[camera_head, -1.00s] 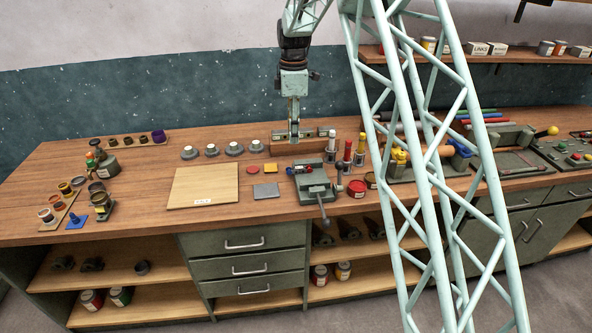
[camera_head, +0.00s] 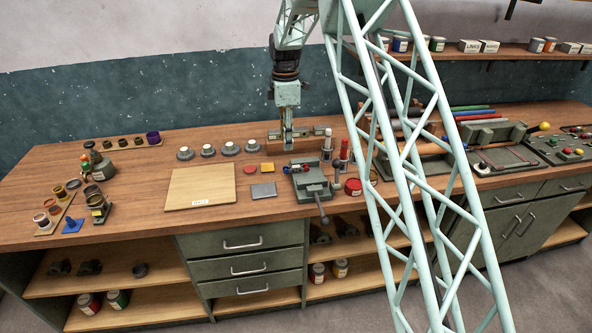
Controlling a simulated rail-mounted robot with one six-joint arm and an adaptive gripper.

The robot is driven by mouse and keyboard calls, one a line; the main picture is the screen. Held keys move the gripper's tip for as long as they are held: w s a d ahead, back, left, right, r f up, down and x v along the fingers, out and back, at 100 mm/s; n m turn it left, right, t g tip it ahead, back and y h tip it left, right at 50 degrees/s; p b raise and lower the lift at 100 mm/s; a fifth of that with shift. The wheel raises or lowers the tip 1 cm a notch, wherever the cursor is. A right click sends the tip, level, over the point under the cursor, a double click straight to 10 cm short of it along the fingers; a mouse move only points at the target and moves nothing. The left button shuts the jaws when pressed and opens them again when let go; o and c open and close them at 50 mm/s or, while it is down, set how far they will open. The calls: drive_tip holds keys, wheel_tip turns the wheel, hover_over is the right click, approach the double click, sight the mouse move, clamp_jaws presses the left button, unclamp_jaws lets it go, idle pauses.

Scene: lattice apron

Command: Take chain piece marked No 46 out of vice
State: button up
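The grey-green vice (camera_head: 312,187) stands near the front edge of the bench, right of its middle, with its handle hanging over the edge. Small red and dark bits show at its jaws, but they are too small to read, and I cannot make out the No 46 mark or tell which bit is the chain piece. My gripper (camera_head: 287,147) points down just behind the vice and slightly to its left, apart from it. Its fingers are too small to show whether they are open or shut.
A wooden board (camera_head: 202,188) lies left of the vice, with a grey plate (camera_head: 263,191) between. Several pale round pieces sit behind the board. My lattice structure hides part of the bench.

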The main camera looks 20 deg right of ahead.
hover_over(286, 167)
drive_tip(key=shift+s+d+f, duration=0.1)
drive_tip(key=shift+s+f, duration=0.05)
drive_tip(key=shift+f, duration=1.8)
drive_tip(key=shift+s+d+f, duration=0.1)
drive_tip(key=shift+f, duration=1.8)
drive_tip(key=shift+w+a+f, duration=0.1)
drive_tip(key=shift+f, duration=1.2)
drive_tip(key=shift+w+f, duration=0.1)
drive_tip(key=shift+f, duration=1.2)
drive_tip(key=shift+c, duration=0.3)
drive_tip(key=c, duration=1)
drive_tip(key=shift+o, duration=0.2)
drive_tip(key=shift+r, duration=0.2)
wheel_tip(286, 167, up, 10)
drive_tip(key=shift+f, duration=0.15)
